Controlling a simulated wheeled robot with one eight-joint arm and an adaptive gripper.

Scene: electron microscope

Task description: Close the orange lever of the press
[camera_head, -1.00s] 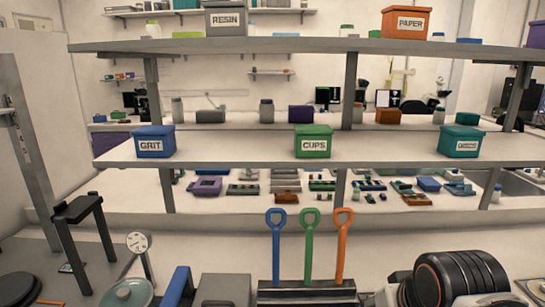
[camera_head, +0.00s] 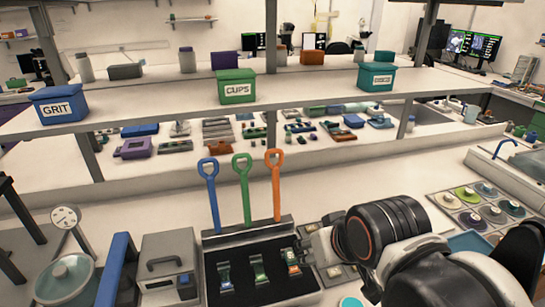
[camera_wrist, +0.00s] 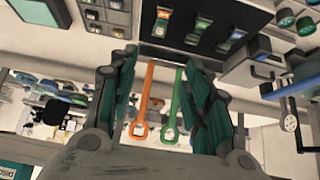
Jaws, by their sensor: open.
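The press (camera_head: 255,262) is a dark box with three long levers standing up along its back: blue (camera_head: 211,195), green (camera_head: 242,190) and orange (camera_head: 276,185), each with a ring-shaped top. The orange lever is the rightmost in the head view. In the wrist view the picture is inverted, and the orange lever (camera_wrist: 145,104) and green lever (camera_wrist: 177,105) show between the fingers. My gripper (camera_wrist: 160,105) is open with nothing held.
Left of the press are a grey box with a handle (camera_head: 168,265), a blue upright bar (camera_head: 115,270), a lidded pot (camera_head: 66,280) and a dial gauge (camera_head: 66,217). A tray of round samples (camera_head: 480,205) lies right. A shelf with bins (camera_head: 237,86) stands behind.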

